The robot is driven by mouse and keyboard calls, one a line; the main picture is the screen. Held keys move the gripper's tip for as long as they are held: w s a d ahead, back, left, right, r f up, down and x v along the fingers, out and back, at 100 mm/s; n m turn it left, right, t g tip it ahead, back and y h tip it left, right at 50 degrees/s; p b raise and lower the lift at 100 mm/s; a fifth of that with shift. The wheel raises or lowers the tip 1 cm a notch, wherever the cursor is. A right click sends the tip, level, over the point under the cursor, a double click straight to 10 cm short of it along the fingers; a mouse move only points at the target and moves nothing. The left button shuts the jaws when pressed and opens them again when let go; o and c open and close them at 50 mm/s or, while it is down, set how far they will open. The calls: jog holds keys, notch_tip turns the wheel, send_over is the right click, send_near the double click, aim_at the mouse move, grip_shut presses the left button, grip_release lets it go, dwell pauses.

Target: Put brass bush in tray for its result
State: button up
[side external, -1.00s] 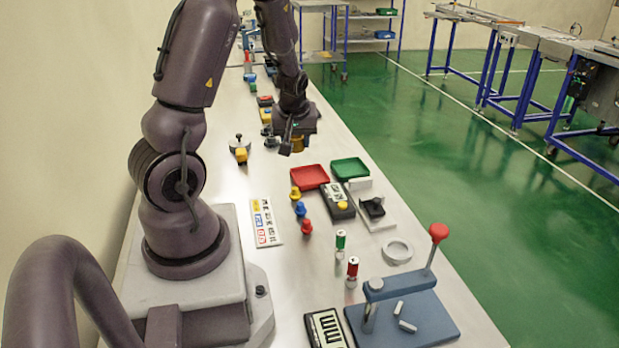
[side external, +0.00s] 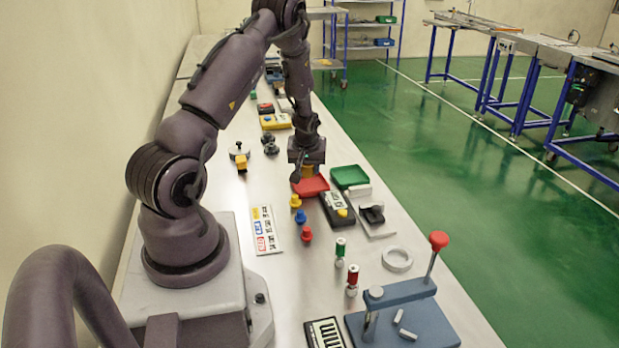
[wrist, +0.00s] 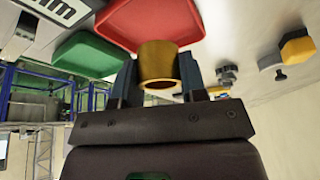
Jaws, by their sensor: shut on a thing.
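The brass bush (wrist: 158,62) is a short gold-coloured ring held between the two fingers of my gripper (wrist: 158,80). In the side view my gripper (side external: 307,171) points down at the back edge of the red tray (side external: 313,188), and the bush is mostly hidden there. The red tray (wrist: 150,22) lies just beyond the bush in the wrist view and looks empty where it shows. The height of the bush over the tray is hard to tell. The green tray (side external: 350,177) stands to the right of the red one and looks empty; it also shows in the wrist view (wrist: 85,62).
A blue press with a red knob (side external: 438,240) is at the front right.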

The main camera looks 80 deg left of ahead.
aim_at(310, 184)
jog(key=shift+w+a+f, duration=0.3)
jog(key=shift+a+f, duration=0.1)
jog(key=shift+f, duration=0.15)
jog(key=shift+a+f, duration=0.1)
jog(key=shift+f, duration=1.5)
jog(key=shift+f, duration=0.1)
jog(key=o, duration=0.8)
jog(key=shift+f, duration=0.1)
